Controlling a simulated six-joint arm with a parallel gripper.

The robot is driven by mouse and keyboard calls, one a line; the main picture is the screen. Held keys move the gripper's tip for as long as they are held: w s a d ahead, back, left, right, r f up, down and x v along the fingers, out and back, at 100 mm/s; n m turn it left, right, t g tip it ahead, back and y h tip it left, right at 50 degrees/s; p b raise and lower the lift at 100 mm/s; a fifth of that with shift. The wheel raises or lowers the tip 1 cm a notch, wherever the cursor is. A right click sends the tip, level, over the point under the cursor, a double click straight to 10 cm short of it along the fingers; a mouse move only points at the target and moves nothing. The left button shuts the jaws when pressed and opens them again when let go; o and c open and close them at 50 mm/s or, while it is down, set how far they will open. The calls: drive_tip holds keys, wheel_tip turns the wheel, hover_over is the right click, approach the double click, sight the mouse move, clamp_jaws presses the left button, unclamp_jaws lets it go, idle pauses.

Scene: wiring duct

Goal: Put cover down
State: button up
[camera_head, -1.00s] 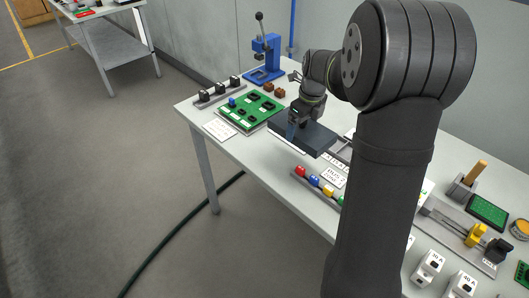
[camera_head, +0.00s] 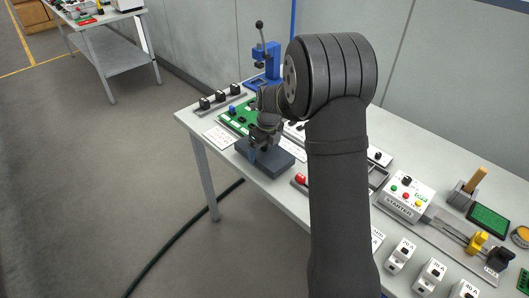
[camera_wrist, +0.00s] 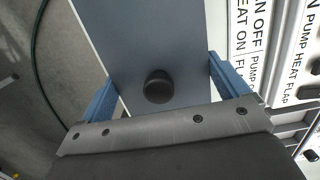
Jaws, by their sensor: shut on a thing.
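The cover is a flat dark grey-blue plate (camera_head: 282,160) with a black knob that shows in the wrist view (camera_wrist: 158,87). My gripper (camera_head: 257,150) is shut on the plate, and in the wrist view its blue fingers (camera_wrist: 163,72) lie along two opposite edges with the knob between them. In the head view the plate is at the table's front edge, in front of the green board. I cannot tell whether it touches the table. A grey open box or channel (camera_head: 378,177) is partly hidden behind my arm.
A green circuit board (camera_head: 232,117) and white label sheet (camera_head: 221,137) lie close behind and left of the plate. A blue press (camera_head: 265,65) stands at the back, and a starter box (camera_head: 406,195) is farther right.

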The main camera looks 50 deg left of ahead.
sight(268, 152)
drive_tip(key=shift+f, duration=0.85)
drive_tip(key=o, duration=0.6)
drive_tip(key=shift+f, duration=0.15)
drive_tip(key=r, duration=0.4)
drive_tip(key=d+r, duration=0.1)
drive_tip(key=r, duration=0.7)
drive_tip(key=shift+d+r, duration=0.15)
drive_tip(key=shift+d, duration=0.1)
